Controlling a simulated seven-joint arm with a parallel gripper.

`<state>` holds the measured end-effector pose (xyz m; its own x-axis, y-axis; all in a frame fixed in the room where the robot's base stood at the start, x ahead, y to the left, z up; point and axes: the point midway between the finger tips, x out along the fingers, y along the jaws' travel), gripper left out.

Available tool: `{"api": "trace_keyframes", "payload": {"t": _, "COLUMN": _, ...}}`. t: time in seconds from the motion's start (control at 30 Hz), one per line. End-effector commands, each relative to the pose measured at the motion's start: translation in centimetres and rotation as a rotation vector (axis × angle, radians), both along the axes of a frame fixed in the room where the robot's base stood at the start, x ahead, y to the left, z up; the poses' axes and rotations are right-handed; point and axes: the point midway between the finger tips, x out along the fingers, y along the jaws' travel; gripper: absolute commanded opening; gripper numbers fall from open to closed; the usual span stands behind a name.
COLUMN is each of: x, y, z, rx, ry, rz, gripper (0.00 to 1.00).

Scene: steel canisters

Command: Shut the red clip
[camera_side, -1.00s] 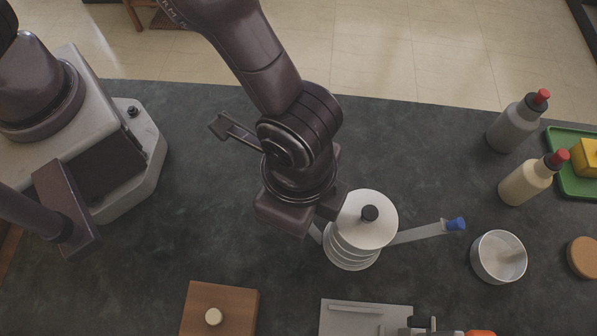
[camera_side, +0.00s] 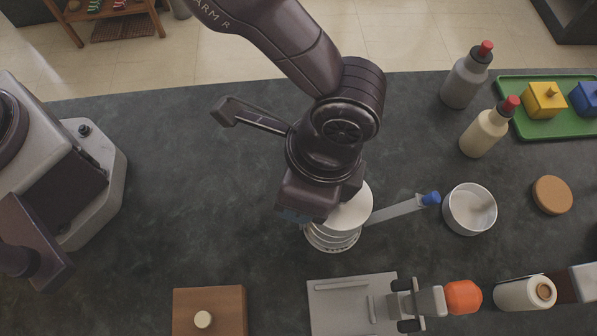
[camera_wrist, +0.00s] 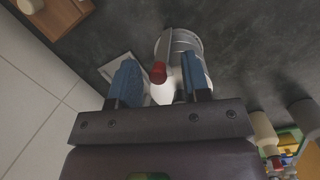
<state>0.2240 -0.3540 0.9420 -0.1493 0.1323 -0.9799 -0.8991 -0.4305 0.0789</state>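A pale ribbed canister with a white lid (camera_side: 352,218) stands on the dark counter; it also shows in the wrist view (camera_wrist: 187,41). The red clip (camera_wrist: 157,72) shows in the wrist view as a grey lever with a red tip, standing out from the canister. In the side view my gripper hides it. My gripper (camera_side: 308,208) is over the canister's left part. In the wrist view its blue-padded fingers (camera_wrist: 160,66) are apart, with the red tip between them, closer to the left finger. I cannot tell whether it touches. A second lever with a blue tip (camera_side: 430,198) sticks out to the right.
A steel bowl (camera_side: 470,226) stands right of the blue tip. Bottles with red caps (camera_side: 484,133) and a green tray (camera_side: 555,126) are at the back right. A grey plate (camera_side: 335,300) and a wooden block (camera_side: 226,300) lie in front.

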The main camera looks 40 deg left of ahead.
Motion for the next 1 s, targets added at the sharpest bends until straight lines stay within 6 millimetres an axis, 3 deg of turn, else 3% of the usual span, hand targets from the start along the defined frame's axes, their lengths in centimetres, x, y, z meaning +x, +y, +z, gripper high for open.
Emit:
{"api": "trace_keyframes", "payload": {"t": 0.37, "x": 0.2, "y": -0.1, "z": 1.0, "rx": 0.000, "ry": -0.002, "rz": 0.002, "gripper": 0.43}}
{"api": "trace_keyframes", "payload": {"t": 0.8, "x": 1.6, "y": -1.4, "z": 9.9, "rx": -0.002, "ry": -0.002, "rz": 0.002, "gripper": 0.43}}
{"api": "trace_keyframes", "payload": {"t": 1.0, "x": 1.9, "y": -1.6, "z": 12.2, "rx": 0.001, "ry": -0.001, "rz": 0.001, "gripper": 0.43}}
